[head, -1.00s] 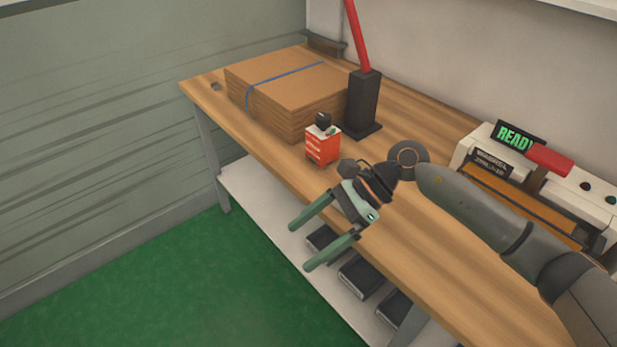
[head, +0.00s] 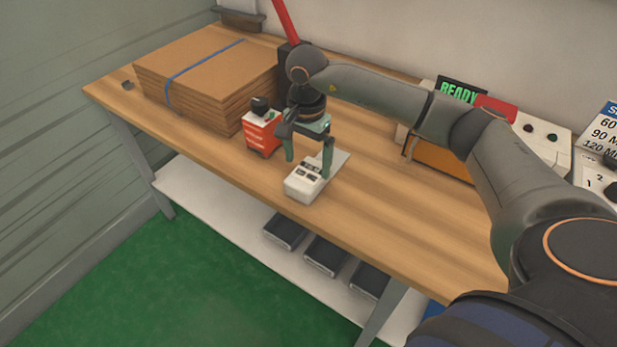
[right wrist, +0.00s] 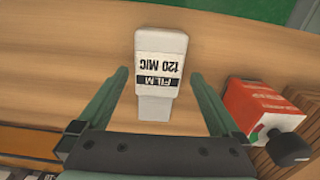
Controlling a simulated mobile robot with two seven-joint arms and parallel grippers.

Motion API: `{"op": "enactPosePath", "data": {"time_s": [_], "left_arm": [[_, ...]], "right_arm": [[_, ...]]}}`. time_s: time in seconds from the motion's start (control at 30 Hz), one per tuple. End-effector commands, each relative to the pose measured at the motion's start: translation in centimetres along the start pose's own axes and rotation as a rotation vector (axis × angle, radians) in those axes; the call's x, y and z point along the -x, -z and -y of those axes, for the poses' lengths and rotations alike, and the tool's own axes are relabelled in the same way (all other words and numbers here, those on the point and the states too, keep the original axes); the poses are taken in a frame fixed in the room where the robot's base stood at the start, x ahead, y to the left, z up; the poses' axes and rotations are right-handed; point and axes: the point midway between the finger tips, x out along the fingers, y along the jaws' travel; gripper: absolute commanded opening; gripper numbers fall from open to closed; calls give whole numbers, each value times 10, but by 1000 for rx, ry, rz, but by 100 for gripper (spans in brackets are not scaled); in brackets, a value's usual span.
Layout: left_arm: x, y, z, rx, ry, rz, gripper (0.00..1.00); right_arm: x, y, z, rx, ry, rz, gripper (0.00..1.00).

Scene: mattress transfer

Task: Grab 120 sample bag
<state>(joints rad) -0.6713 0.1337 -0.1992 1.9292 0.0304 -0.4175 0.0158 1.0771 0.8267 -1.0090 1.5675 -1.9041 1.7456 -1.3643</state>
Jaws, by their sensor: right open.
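The sample bag is a small whitish packet (head: 303,188) on the bench top; in the right wrist view (right wrist: 160,47) its label reads "FILM 120 MIC", upside down. A flatter pale part (right wrist: 154,108) extends from it toward my gripper. My right gripper (head: 308,165) is open and points down over the bag. In the right wrist view (right wrist: 158,75) its two fingers stand on either side of the bag, with clear gaps on both sides. The bag lies on the wood between and beyond the fingertips. My left gripper is not in view.
A red-and-white box (head: 262,134) with a black knob stands close left of the gripper. A strapped cardboard stack (head: 205,80) lies behind it. A sealer with a "READY" display (head: 458,90) and a sign (head: 603,130) are at right. Bare bench (head: 400,215) lies right of the bag.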

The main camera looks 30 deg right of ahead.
Motion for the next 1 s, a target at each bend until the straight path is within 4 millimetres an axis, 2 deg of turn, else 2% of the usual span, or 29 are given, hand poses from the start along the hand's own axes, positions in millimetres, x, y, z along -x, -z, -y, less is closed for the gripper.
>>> {"op": "enactPosePath", "data": {"time_s": [0.4, 0.7, 1.0], "left_arm": [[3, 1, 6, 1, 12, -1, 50], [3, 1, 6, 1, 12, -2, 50], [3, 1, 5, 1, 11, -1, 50]], "right_arm": [[-50, 6, -3, -2, -1, 1, 100], [-54, 6, -2, 0, 1, 1, 99], [-54, 6, -2, -1, 1, 1, 65]]}}
